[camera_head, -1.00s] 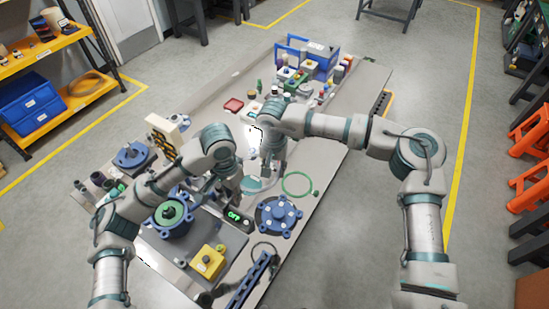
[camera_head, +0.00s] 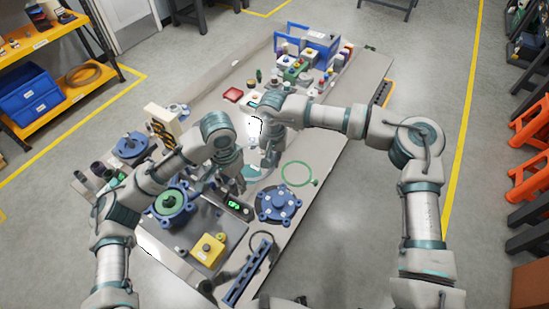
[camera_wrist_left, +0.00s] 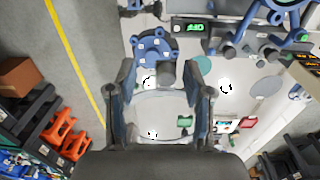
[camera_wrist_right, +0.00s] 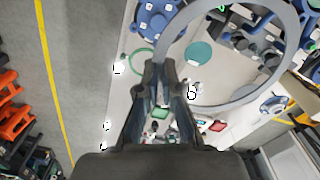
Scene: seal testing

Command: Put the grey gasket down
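The grey gasket (camera_wrist_right: 292,67) is a large thin ring in the right wrist view, above the table. Its near edge meets the fingertips of my right gripper (camera_wrist_right: 161,70), whose fingers are nearly together on it. In the head view this gripper (camera_head: 270,152) is partly hidden by its own arm, and I cannot make out the gasket there. My left gripper (camera_wrist_left: 160,72) has its fingers wide apart in the left wrist view; a pale curved band crosses beyond them. In the head view it (camera_head: 236,180) hangs over the table.
A teal disc (camera_wrist_right: 198,53) and a green ring (camera_head: 297,174) lie on the table (camera_head: 325,150). A blue flange (camera_head: 279,203) stands near the ring, and a green-topped blue fixture (camera_head: 172,203) and yellow button box (camera_head: 208,250) are nearer. A red tray (camera_head: 232,95) and bins are farther back.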

